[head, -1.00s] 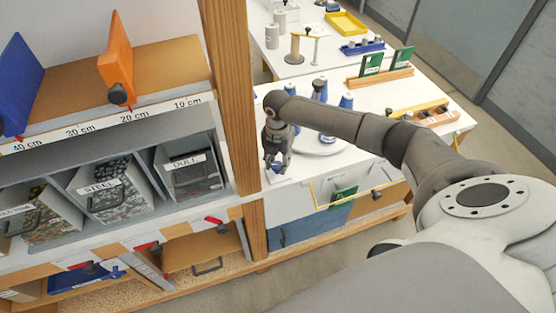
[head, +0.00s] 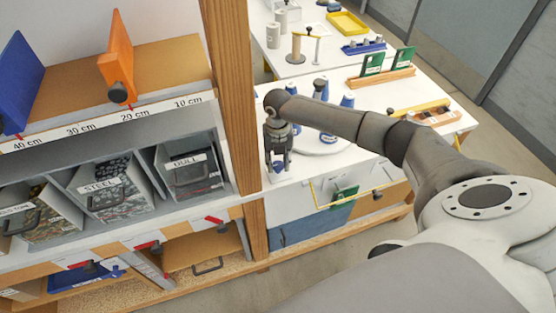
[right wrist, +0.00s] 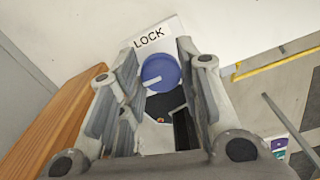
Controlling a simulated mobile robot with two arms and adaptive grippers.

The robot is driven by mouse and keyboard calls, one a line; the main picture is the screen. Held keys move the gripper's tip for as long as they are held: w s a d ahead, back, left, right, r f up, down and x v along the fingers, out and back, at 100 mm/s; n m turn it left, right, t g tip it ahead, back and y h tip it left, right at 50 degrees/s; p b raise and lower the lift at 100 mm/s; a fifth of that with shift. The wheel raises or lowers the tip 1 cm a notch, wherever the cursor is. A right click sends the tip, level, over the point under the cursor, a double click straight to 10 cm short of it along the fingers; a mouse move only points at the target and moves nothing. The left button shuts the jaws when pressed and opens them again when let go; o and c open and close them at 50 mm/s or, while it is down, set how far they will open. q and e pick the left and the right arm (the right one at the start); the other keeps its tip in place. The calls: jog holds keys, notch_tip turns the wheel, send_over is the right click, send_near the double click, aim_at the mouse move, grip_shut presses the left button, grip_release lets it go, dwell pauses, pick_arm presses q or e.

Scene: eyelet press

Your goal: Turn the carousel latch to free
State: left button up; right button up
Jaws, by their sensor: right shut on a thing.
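The carousel latch is a round blue knob (right wrist: 160,72) with a white pointer line, on a white plate by a label reading LOCK (right wrist: 149,38). In the right wrist view the pointer slants to the lower left of the knob. My right gripper (head: 278,168) points down over the table corner beside the wooden post, and its fingers are shut on the knob from both sides. The white round carousel (head: 322,146) stands behind the gripper, partly hidden by my right arm. My left gripper is out of view.
A wooden post (head: 236,95) stands close left of the gripper, with shelves and bins (head: 108,188) beyond it. Blue-topped spools (head: 347,101) stand around the carousel. A wire frame with a green card (head: 344,193) is at the table's front.

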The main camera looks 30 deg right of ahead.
aim_at(278, 163)
jog(key=o, duration=1)
notch_tip(278, 163, up, 12)
dwell(0.7)
